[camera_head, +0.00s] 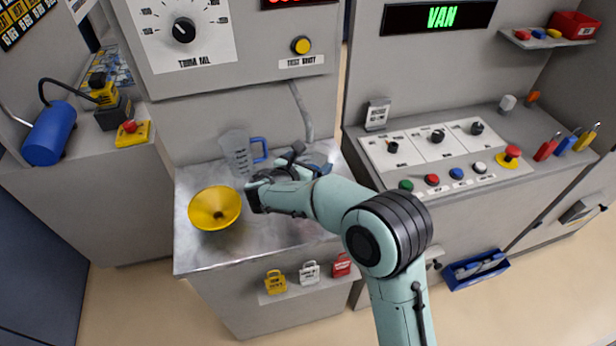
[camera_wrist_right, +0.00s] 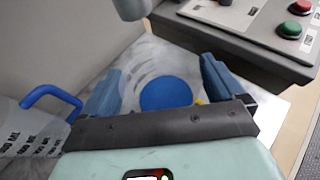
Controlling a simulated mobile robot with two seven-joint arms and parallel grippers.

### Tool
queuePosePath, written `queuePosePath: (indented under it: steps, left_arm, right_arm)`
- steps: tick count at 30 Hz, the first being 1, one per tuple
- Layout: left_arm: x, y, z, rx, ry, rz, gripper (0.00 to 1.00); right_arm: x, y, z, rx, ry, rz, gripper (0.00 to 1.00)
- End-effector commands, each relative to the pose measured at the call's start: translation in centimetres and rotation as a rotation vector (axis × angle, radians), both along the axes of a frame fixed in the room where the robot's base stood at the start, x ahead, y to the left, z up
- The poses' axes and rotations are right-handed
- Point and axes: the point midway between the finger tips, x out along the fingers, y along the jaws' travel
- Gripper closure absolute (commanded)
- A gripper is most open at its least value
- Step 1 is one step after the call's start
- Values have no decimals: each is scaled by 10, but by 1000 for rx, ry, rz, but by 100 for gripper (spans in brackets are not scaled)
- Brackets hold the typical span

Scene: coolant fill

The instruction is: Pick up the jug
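The jug (camera_head: 236,152) is clear with dark markings and a blue handle, and stands on the metal bench behind the yellow funnel (camera_head: 214,207). The jug (camera_wrist_right: 30,132) also shows at the left edge of the wrist view, cut off, with its handle outside my fingers. My right gripper (camera_head: 298,160) is over the bench to the right of the jug. In the wrist view its two blue-grey fingers (camera_wrist_right: 163,78) are apart. A round blue thing (camera_wrist_right: 166,93) shows between and beyond them, not visibly gripped. My left gripper is not in view.
The metal bench top (camera_head: 195,250) is clear in front of the funnel. A grey pipe (camera_head: 303,112) comes down behind my right gripper. A control panel with knobs and buttons (camera_head: 432,180) stands to the right.

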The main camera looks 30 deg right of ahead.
Motion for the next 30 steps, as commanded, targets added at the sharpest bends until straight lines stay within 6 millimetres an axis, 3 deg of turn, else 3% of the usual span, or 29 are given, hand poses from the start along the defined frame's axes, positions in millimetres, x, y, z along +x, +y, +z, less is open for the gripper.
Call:
queuePosePath:
  steps: [1,6,8,17,26,30]
  left_arm:
    - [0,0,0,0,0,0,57]
    - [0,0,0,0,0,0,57]
    - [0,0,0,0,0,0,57]
    - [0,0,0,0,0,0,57]
    - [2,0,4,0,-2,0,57]
    - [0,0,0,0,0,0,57]
  right_arm:
    - [0,0,0,0,0,0,23]
    - [0,0,0,0,0,0,78]
    - [0,0,1,-1,-2,0,95]
    - [0,0,5,-1,-3,0,95]
    - [0,0,36,0,-7,-1,95]
    - [-11,20,36,-1,0,4,95]
